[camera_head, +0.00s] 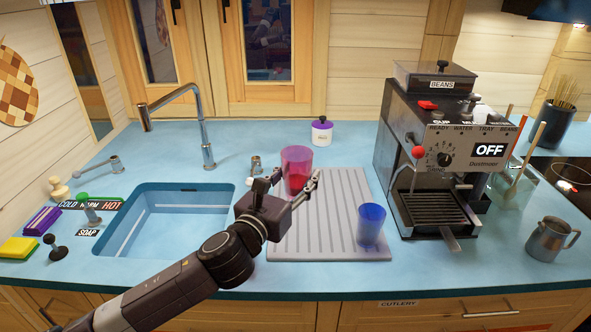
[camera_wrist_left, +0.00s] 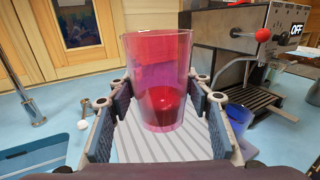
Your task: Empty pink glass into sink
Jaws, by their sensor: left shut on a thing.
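The pink glass (camera_head: 297,168) stands upright over the grey ridged drainboard, and dark red contents show in its lower part. In the left wrist view the pink glass (camera_wrist_left: 158,75) is between the two finger pads. My left gripper (camera_head: 292,190) is shut on it from the near side. I cannot tell whether its base touches the board. The sink (camera_head: 135,232), a blue basin that looks empty, is left of the gripper, with its tall metal tap (camera_head: 205,130) behind it. My right gripper is not in view.
A blue glass (camera_head: 370,224) stands on the drainboard's (camera_head: 325,243) right part. A coffee machine (camera_head: 440,150) is close on the right, with a metal jug (camera_head: 550,240) beyond it. A purple-lidded jar (camera_head: 322,131) stands behind. Sponges (camera_head: 18,248) lie left of the sink.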

